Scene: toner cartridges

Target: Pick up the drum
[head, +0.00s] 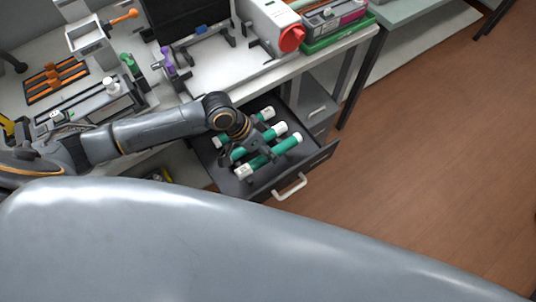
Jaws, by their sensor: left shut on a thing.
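Several drums, green cylinders with white ends, lie side by side in an open dark drawer (323,158) below the bench in the head view. The front drum (287,146) lies nearest the drawer front, and another drum (262,117) lies toward the back. My left gripper (258,153) reaches down into the drawer among them and is shut on a drum (276,131). The gripper and wrist cover part of the drums, so the exact contact is hidden. I cannot tell whether the held drum is lifted. My right gripper is not in view.
The drawer's white handle (290,187) sticks out at the front. The wooden floor at right is clear.

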